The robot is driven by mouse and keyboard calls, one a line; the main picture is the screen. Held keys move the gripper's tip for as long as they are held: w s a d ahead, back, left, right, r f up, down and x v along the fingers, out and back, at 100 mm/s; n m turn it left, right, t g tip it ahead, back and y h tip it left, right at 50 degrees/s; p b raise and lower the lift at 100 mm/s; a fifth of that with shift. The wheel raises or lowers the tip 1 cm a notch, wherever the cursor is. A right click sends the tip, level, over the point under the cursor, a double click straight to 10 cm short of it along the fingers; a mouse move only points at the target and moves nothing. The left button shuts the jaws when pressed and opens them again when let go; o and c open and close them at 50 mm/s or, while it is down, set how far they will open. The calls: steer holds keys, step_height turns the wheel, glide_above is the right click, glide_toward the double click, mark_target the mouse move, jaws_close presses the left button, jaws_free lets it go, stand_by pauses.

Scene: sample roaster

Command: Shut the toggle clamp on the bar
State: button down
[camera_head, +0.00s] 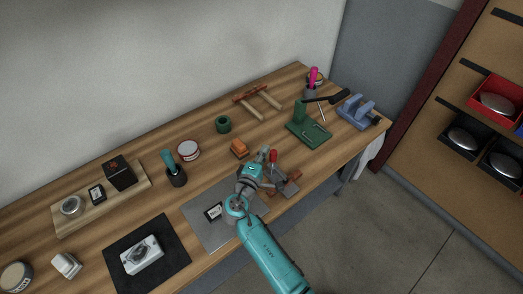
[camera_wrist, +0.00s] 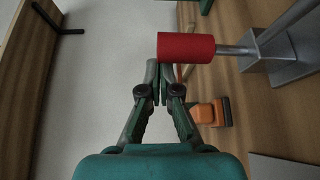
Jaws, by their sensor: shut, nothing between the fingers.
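The toggle clamp stands on the bench with its red-gripped handle (camera_head: 273,156) raised in the head view. Its grey base (camera_head: 290,188) is partly behind my arm. Small reddish-brown pieces show by the base; I cannot tell which is the bar. In the wrist view the red grip (camera_wrist: 186,47) is large and close, on a metal rod running right to a grey bracket (camera_wrist: 272,50). My gripper (camera_wrist: 160,72) is shut and empty, its tips just beside the grip's left end. I cannot tell whether they touch it. It also shows in the head view (camera_head: 264,153).
An orange object (camera_head: 239,147) lies left of the clamp, and a green stand (camera_head: 309,134) and a blue fixture (camera_head: 355,112) stand to the right. A grey plate (camera_head: 205,232) with a small dark display lies under my arm. Bare wood shows behind the clamp.

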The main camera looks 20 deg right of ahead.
steer(key=shift+s+d, duration=0.1)
steer(key=shift+s, duration=0.2)
stand_by(0.4)
